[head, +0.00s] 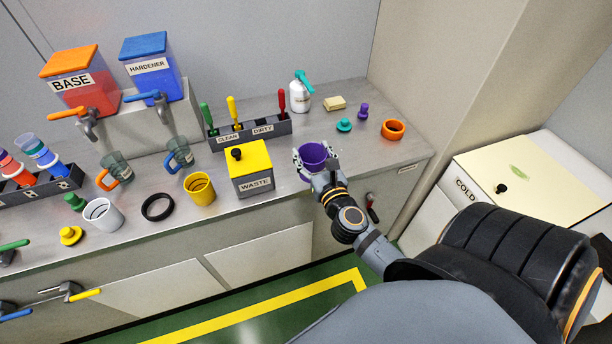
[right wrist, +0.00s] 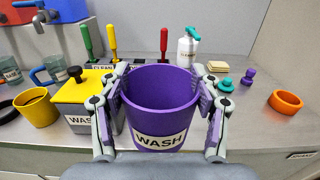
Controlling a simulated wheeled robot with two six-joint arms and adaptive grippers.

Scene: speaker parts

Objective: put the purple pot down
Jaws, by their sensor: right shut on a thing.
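The purple pot (head: 313,154) is at the front edge of the counter, just right of the waste bin, in the head view. My right gripper (head: 316,160) is shut on it. In the right wrist view the pot (right wrist: 160,98) stands upright and open at the top, with a WASH label on its near side. The two fingers grip it from its left and right sides. I cannot tell whether its base touches the counter, as the base is hidden. My left gripper is not in view.
The yellow-lidded waste bin (head: 251,175) stands close left of the pot. Behind are a tool rack (head: 262,131) and a white bottle (head: 300,92). An orange ring (head: 393,129) lies at the right. The grey counter (head: 360,165) is bare right of the pot.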

